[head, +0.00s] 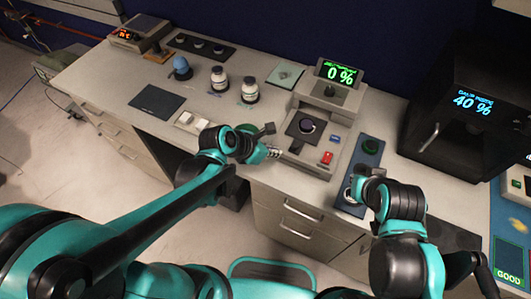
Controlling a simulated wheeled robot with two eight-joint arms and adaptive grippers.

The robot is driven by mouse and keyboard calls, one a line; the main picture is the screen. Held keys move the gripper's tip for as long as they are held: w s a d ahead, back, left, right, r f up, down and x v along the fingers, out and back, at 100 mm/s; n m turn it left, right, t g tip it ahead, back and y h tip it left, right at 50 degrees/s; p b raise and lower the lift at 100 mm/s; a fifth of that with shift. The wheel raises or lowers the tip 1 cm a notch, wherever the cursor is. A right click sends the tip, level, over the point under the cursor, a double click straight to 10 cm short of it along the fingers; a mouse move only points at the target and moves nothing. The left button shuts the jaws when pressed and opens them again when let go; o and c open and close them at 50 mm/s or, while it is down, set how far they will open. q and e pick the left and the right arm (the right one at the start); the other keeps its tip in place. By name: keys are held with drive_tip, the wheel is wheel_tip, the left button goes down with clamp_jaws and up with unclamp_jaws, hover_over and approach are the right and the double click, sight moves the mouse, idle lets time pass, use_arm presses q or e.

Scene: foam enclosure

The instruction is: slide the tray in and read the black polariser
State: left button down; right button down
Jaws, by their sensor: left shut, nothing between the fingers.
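The reading instrument (330,98) stands on the bench with a green display (338,73) showing 0 %. Its tray (296,143) sticks out toward me at the front. A dark round disc, seemingly the black polariser (307,126), lies on a dark square plate on the tray. My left gripper (272,142) is shut and empty just left of the tray's front part; whether it touches the tray I cannot tell. My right gripper (354,184) is over a blue mat, right of the tray; its fingers are too small and hidden to read.
A red button (327,157) sits right of the tray. The blue mat (367,157) holds small round parts. A black oven-like box (462,105) showing 40 % stands at right.

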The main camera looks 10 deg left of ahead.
sight(304, 119)
use_arm(q)
drive_tip(key=w+d, duration=0.1)
drive_tip(key=w+d+f, duration=0.1)
drive_tip(key=w+d+b, duration=0.1)
drive_tip(key=shift+w+d+f, duration=0.25)
drive_tip(key=shift+f, duration=0.1)
drive_tip(key=w+d, duration=0.1)
drive_tip(key=w, duration=0.4)
drive_tip(key=w+d+b, duration=0.1)
drive_tip(key=w+d, duration=0.1)
drive_tip(key=w, duration=0.3)
drive_tip(key=w+d, duration=0.1)
drive_tip(key=w, duration=0.4)
drive_tip(key=shift+d+b, duration=0.3)
drive_tip(key=shift+d, duration=0.1)
